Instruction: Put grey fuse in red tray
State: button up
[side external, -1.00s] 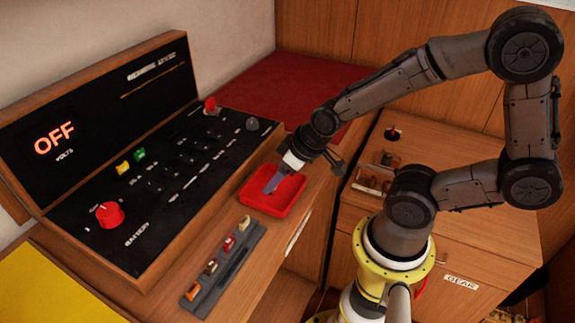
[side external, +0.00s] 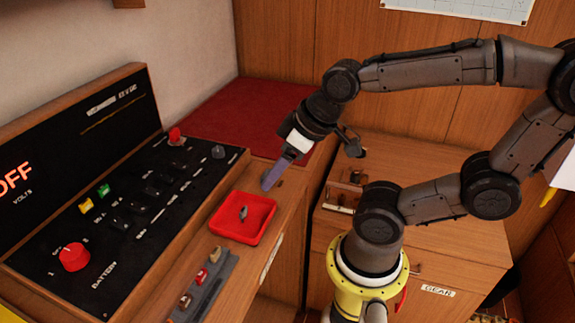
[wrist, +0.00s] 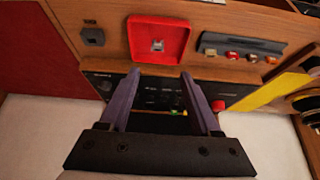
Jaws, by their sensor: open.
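The grey fuse (side external: 243,213) lies inside the red tray (side external: 262,232) in the side external view, near the tray's middle. In the wrist view the fuse (wrist: 157,45) also shows as a small grey piece inside the red tray (wrist: 185,25). My gripper (side external: 268,186) is above and behind the tray, apart from the fuse. In the wrist view my gripper (wrist: 157,73) has its two purple-grey fingers spread, with nothing held between them.
A grey holder (side external: 222,277) with several coloured fuses stands in front of the tray. The black control panel (side external: 130,215) with a red knob (side external: 74,257) lies to the left. A red mat (side external: 235,115) covers the surface behind.

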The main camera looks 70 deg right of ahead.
jog(key=shift+s+a+r, duration=0.15)
jog(key=shift+s+r, duration=0.6)
jog(key=shift+s, duration=0.25)
jog(key=shift+s+a+r, duration=0.1)
jog(key=shift+s+r, duration=0.65)
jog(key=shift+s, duration=0.25)
